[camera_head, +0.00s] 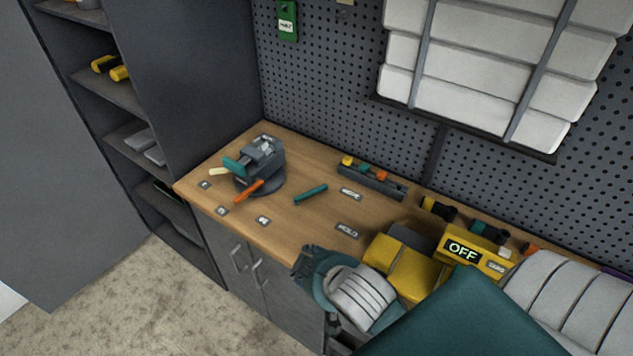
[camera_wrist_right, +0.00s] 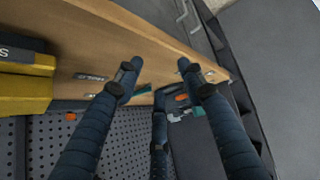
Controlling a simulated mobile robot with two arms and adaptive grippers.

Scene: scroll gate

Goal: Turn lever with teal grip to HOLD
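A dark grey device (camera_head: 262,160) with a round base stands on the left part of the bench. A teal grip (camera_head: 236,165) sticks out from its left side; an orange grip (camera_head: 248,191) and a cream grip (camera_head: 218,171) are also there. Small plates (camera_head: 263,220) lie around it, too small to read. A plate (camera_head: 347,229) further right seems to read HOLD. My right gripper (camera_wrist_right: 160,76) is open and empty above the bench, apart from the device, which shows beyond its fingers in the wrist view. My left gripper is not in view.
A separate teal bar (camera_head: 310,194) lies right of the device. A grey tray (camera_head: 372,184) with coloured pieces is at the back. A yellow box (camera_head: 462,249) showing OFF stands on the right. A pegboard (camera_head: 330,70) and tall cabinet (camera_head: 190,80) bound the bench (camera_head: 290,222).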

